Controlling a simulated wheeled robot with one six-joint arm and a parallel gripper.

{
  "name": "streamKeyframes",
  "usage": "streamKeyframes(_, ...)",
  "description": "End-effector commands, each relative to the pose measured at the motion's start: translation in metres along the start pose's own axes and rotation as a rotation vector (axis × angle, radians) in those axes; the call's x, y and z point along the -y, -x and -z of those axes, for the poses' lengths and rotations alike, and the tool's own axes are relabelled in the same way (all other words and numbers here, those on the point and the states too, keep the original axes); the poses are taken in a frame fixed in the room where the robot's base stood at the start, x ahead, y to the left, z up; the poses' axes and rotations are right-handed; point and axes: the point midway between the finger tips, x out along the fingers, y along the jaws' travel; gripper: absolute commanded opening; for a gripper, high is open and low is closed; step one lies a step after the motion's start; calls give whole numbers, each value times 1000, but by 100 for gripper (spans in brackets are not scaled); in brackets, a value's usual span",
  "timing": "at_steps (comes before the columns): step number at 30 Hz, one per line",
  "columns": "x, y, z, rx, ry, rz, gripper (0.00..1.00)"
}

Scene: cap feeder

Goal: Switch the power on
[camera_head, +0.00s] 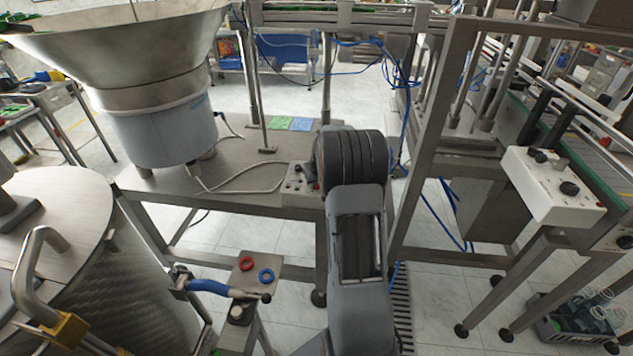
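A small light control box (296,187) with several small knobs stands on the right end of the metal feeder table, left of my arm's ribbed dark joint. A red spot shows at its right side, and my arm hides part of that side. I cannot make out a power switch or its position. My arm reaches up from the bottom middle to beside this box. A small dark part (310,177), which may belong to my gripper, shows at the box's right edge. The fingers are hidden, and I cannot tell whether they touch the box.
A large metal bowl feeder (150,60) stands on the table (215,178) at left. A second white control box (545,190) with black knobs is at right, on a conveyor frame. A metal tank (70,230) and small stand with red and blue rings (240,283) are at front left.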

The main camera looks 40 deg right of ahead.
Motion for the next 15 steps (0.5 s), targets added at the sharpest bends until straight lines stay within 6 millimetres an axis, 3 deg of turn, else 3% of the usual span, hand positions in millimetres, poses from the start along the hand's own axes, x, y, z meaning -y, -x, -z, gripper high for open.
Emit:
streamKeyframes(11,0,-4,0,0,0,0,36)
streamKeyframes(15,0,-4,0,0,0,0,24)
